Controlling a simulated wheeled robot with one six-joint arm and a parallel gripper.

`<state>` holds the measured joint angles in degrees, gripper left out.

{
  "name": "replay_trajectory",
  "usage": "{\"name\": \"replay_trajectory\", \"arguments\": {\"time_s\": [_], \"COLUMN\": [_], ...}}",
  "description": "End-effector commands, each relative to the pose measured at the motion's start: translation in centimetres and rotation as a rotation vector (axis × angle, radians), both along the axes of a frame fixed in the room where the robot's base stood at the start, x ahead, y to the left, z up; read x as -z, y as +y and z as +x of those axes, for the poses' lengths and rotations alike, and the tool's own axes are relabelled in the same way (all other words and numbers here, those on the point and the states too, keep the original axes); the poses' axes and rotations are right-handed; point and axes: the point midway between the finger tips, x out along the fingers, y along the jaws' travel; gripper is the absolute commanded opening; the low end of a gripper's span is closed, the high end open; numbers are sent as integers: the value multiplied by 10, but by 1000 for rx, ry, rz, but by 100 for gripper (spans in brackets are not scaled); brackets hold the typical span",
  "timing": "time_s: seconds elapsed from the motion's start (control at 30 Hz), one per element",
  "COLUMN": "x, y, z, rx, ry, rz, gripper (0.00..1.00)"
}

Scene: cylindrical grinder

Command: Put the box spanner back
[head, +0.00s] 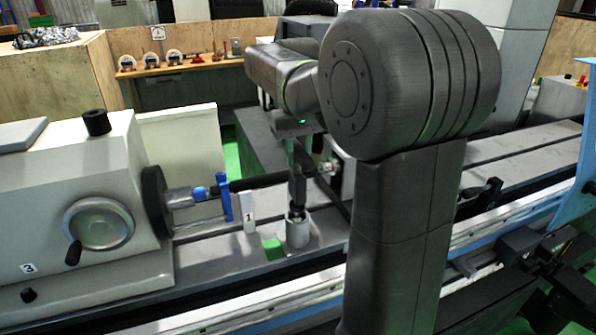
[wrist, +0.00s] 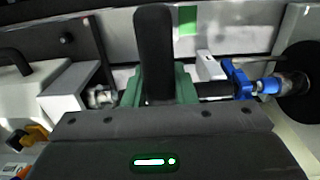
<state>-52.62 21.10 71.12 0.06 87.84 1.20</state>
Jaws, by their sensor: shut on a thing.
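My gripper (head: 298,172) points down over the grinder's table and is shut on the box spanner (head: 298,194), a dark upright bar.
A dark shaft (head: 262,180) with a blue clamp (head: 226,197) runs close behind my gripper. The headstock (head: 70,180) with its handwheel (head: 99,224) is at left.

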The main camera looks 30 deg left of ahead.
Motion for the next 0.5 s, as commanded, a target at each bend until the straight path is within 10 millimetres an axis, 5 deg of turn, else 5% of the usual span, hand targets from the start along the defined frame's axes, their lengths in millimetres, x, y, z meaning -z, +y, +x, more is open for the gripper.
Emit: {"name": "replay_trajectory", "arguments": {"time_s": [0.5], "x": [45], "y": [0], "z": [0], "rx": [0], "ry": [-1], "rz": [2], "gripper": [0]}}
